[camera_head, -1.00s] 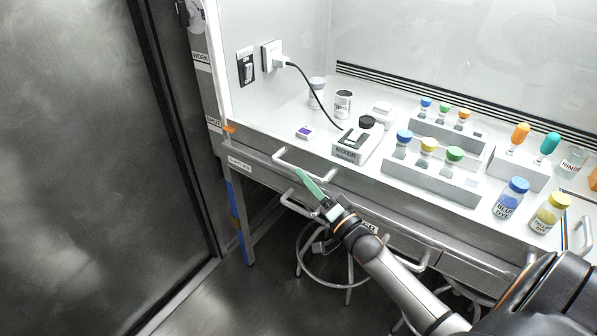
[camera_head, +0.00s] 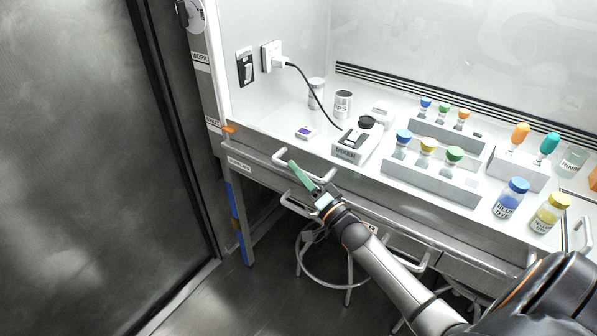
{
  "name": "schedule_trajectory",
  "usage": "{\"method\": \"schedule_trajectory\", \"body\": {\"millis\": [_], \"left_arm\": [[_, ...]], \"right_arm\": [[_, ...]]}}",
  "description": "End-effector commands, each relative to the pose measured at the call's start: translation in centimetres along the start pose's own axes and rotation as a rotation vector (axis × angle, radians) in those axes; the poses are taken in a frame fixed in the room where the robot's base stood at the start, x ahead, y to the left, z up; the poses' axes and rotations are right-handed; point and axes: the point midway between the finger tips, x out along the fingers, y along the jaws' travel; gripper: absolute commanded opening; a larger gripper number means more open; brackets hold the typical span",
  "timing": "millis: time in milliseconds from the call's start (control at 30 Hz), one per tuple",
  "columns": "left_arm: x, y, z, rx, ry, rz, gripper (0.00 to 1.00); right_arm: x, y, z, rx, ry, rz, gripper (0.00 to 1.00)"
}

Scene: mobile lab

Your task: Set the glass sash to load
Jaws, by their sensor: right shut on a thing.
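The glass sash (camera_head: 470,60) is a clear pane at the front of the bench enclosure. Its metal bottom rail (camera_head: 400,195) runs along the bench front, and an orange pointer (camera_head: 229,129) sits at its left end beside the SHUT label (camera_head: 213,123). A WORK label (camera_head: 201,57) is higher on the left post; I see no LOAD label. My right gripper (camera_head: 301,174), with long green fingers, reaches up from below and is shut on the left sash handle (camera_head: 281,153), partly covering it. My left gripper is not in view.
Behind the rail stand a mixer (camera_head: 350,148), racks of capped vials (camera_head: 430,170) and labelled bottles (camera_head: 510,198). A stool (camera_head: 325,275) stands under the bench, near my right arm. A dark metal door (camera_head: 80,170) fills the left; floor between is clear.

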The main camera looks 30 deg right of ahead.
Motion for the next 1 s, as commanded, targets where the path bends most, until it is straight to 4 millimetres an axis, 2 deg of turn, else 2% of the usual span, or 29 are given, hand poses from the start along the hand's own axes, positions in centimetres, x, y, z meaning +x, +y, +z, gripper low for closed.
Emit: {"method": "schedule_trajectory", "body": {"millis": [33, 100, 1000], "left_arm": [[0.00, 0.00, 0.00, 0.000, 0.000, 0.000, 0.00], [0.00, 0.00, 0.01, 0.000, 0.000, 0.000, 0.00], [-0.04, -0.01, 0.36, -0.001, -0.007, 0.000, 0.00]], "right_arm": [[-0.01, 0.00, 0.01, 0.000, 0.000, 0.000, 0.06], [-0.02, 0.00, 0.01, 0.000, 0.000, 0.000, 0.00], [-0.02, 0.00, 0.01, 0.000, 0.000, 0.000, 0.00]]}}
